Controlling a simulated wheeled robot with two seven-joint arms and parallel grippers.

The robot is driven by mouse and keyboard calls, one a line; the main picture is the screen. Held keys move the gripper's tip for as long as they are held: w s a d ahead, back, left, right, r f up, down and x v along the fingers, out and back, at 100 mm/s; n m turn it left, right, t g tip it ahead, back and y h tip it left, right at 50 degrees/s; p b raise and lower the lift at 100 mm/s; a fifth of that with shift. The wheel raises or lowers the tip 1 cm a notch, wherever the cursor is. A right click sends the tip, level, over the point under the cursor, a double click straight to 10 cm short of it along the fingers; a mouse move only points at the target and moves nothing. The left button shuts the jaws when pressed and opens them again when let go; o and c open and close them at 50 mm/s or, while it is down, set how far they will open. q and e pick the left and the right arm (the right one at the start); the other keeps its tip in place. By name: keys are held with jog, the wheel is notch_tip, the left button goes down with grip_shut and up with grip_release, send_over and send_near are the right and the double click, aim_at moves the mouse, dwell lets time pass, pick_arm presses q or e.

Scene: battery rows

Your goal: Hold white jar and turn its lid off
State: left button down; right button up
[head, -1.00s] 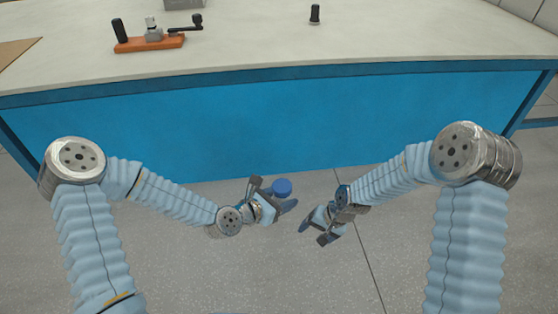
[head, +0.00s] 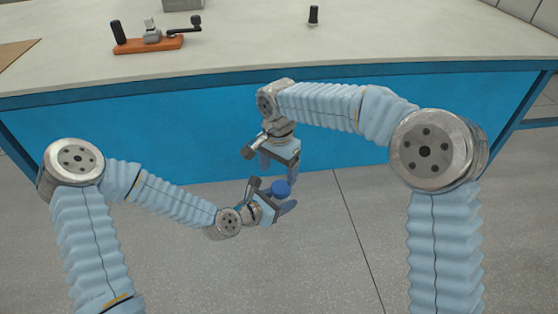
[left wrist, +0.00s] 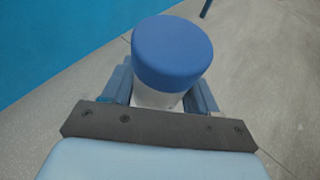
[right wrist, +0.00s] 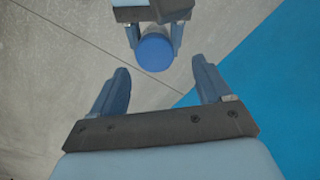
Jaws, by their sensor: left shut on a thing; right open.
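The white jar (left wrist: 155,98) is upright in my left gripper, with its blue lid (left wrist: 172,50) on top. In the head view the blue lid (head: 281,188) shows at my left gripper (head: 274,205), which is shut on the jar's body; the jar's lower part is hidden. My right gripper (head: 285,172) is above the lid, pointing down, open and empty. In the right wrist view the lid (right wrist: 156,53) lies beyond and between the open fingertips (right wrist: 160,80), apart from them.
A table (head: 250,60) with a blue front panel (head: 180,125) stands ahead of both arms. On it are an orange-based device with a crank (head: 150,44), a small black object (head: 313,16) and a grey box (head: 183,4). Both grippers are over open floor.

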aim_at(279, 185)
notch_tip(279, 185, down, 5)
dwell(0.3)
jog(key=shift+c, duration=0.3)
